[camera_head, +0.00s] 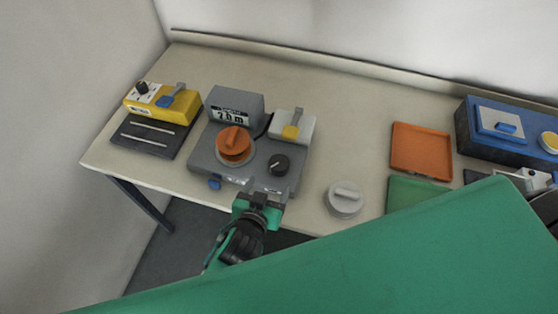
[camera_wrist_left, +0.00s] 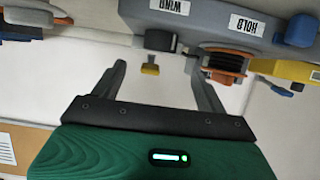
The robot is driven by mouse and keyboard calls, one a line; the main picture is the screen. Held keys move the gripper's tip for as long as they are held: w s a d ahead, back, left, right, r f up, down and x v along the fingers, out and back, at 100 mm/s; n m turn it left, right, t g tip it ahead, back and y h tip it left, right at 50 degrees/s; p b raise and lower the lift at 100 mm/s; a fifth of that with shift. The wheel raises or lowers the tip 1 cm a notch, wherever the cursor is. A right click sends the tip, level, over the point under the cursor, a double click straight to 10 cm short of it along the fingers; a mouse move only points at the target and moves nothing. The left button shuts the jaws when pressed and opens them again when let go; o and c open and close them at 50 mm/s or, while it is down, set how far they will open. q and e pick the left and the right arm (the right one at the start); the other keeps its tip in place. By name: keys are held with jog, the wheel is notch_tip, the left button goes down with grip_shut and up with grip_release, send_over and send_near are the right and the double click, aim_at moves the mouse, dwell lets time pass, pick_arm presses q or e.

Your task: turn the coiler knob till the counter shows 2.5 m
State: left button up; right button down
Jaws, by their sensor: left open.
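The grey coiler (camera_head: 202,160) stands on the left part of the table. Its counter (camera_head: 230,115) seems to read 2.0 m, though the digits are small. The black knob (camera_head: 279,164) is at the coiler's front right; it also shows in the left wrist view (camera_wrist_left: 160,40), near the WIND label. An orange spool (camera_head: 233,143) sits left of the knob and shows in the wrist view (camera_wrist_left: 228,62). My left gripper (camera_head: 268,190) is open and empty at the coiler's front edge, apart from the knob. In the wrist view, its fingers (camera_wrist_left: 155,66) are spread. My right gripper is out of view.
A blue button (camera_head: 214,184) is at the coiler's front left. A grey round piece (camera_head: 345,197) and orange tray (camera_head: 421,148) lie right. Green covers the lower foreground.

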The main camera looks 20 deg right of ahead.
aim_at(278, 164)
pick_arm(q)
jog(key=p+x, duration=0.1)
jog(key=x, duration=0.9)
jog(key=shift+p+x, duration=0.35)
jog(key=shift+x, duration=0.55)
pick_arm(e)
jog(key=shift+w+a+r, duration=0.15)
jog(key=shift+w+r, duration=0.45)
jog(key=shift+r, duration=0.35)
pick_arm(q)
jog(key=shift+c, duration=0.4)
jog(key=c, duration=0.9)
jog(key=m+g+h+p, duration=0.1)
jog(key=p, duration=0.1)
jog(key=shift+r+p, duration=0.25)
jog(key=shift+p, duration=0.05)
jog(key=shift+m+g+h+p, duration=0.6)
jog(key=shift+m+h+p, duration=0.25)
jog(key=shift+m, duration=0.25)
jog(key=shift+f+m+g+h, duration=0.2)
jog(key=shift+m+g+h, duration=0.2)
jog(key=shift+g, duration=0.1)
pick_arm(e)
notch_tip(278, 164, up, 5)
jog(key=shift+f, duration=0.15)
